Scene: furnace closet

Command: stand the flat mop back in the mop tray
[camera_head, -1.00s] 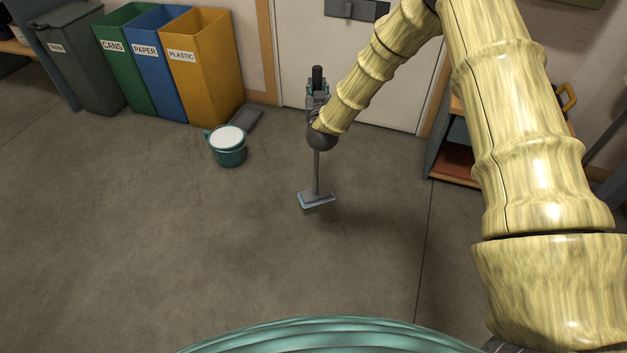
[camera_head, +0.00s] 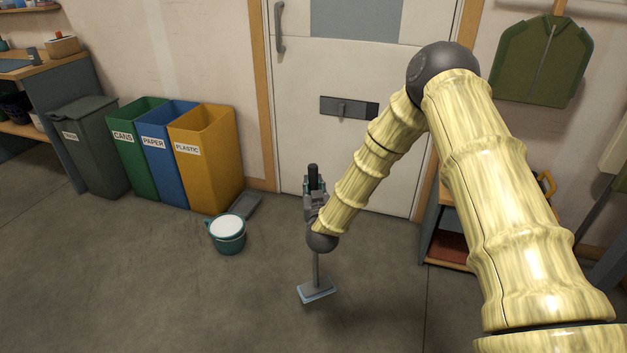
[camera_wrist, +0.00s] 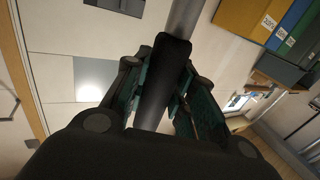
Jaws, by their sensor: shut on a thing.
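The flat mop has a dark handle grip (camera_head: 313,173), a thin grey shaft and a flat grey head (camera_head: 317,288) with a pale blue underside. My gripper (camera_head: 314,193) is shut on the handle near its top, and the mop hangs close to upright. I cannot tell whether its head touches the floor. In the wrist view the dark grip (camera_wrist: 165,75) lies between the fingers of my gripper (camera_wrist: 160,85). A low dark grey tray (camera_head: 243,205) on the floor beside the yellow bin looks like the mop tray; it is partly behind the bucket and appears empty.
A teal bucket (camera_head: 227,236) with white contents stands in front of the tray. Yellow (camera_head: 208,165), blue and green bins and a grey trash bin line the wall at left. A door (camera_head: 350,150) is behind my gripper. A low shelf (camera_head: 445,235) stands right. Open floor lies in front.

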